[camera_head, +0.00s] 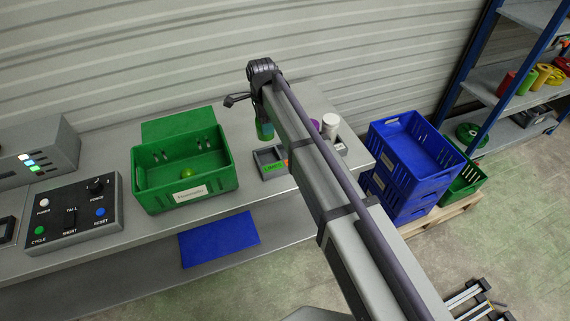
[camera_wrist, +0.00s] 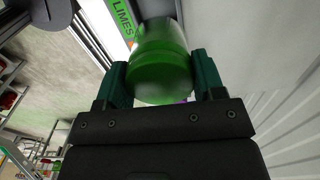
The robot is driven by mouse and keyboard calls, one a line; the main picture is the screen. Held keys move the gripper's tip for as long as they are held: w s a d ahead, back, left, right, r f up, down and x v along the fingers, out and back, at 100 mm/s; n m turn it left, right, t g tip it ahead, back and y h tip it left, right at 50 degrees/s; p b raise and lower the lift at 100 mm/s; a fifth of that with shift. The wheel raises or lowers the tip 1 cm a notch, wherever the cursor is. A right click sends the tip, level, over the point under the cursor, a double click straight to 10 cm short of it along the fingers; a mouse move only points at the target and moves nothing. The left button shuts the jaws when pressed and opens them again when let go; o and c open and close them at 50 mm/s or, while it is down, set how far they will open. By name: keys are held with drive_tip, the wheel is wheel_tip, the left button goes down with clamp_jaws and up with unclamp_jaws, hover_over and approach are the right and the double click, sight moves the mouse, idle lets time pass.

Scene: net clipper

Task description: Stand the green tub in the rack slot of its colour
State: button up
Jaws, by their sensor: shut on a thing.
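The green tub (camera_wrist: 160,75) is gripped between the two dark green fingers of my gripper (camera_wrist: 160,68) in the wrist view. In the head view the tub (camera_head: 265,131) hangs below my gripper (camera_head: 262,115), just behind the left end of the grey rack (camera_head: 268,155). It looks raised, but its exact height is unclear. The rack's left slot looks empty and has a green LIMES label (camera_head: 273,168); this label also shows beside the tub in the wrist view (camera_wrist: 122,15). My arm hides the middle of the rack.
A purple-topped tub (camera_head: 316,125) and a white-topped tub (camera_head: 330,121) stand at the rack's right end. A green crate (camera_head: 185,195) holding a lime (camera_head: 186,172) stands to the left. Blue crates (camera_head: 410,160) are stacked right of the bench. A control box (camera_head: 72,210) sits far left.

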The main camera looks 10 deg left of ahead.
drive_tip(key=shift+s+d+f+n+b, duration=0.15)
drive_tip(key=shift+s+f, duration=0.05)
drive_tip(key=shift+f, duration=0.2)
drive_tip(key=shift+s+d+f+n+b, duration=0.1)
drive_tip(key=shift+s+f+n+b, duration=0.05)
drive_tip(key=shift+f, duration=0.25)
wheel_tip(320, 180, down, 10)
drive_tip(key=b, duration=1)
drive_tip(key=shift+f, duration=0.2)
drive_tip(key=shift+r, duration=0.3)
drive_tip(key=shift+f, duration=0.3)
drive_tip(key=o, duration=0.9)
drive_tip(key=shift+r, duration=0.1)
wheel_tip(320, 180, up, 13)
drive_tip(key=p, duration=1.2)
drive_tip(key=shift+f, duration=0.25)
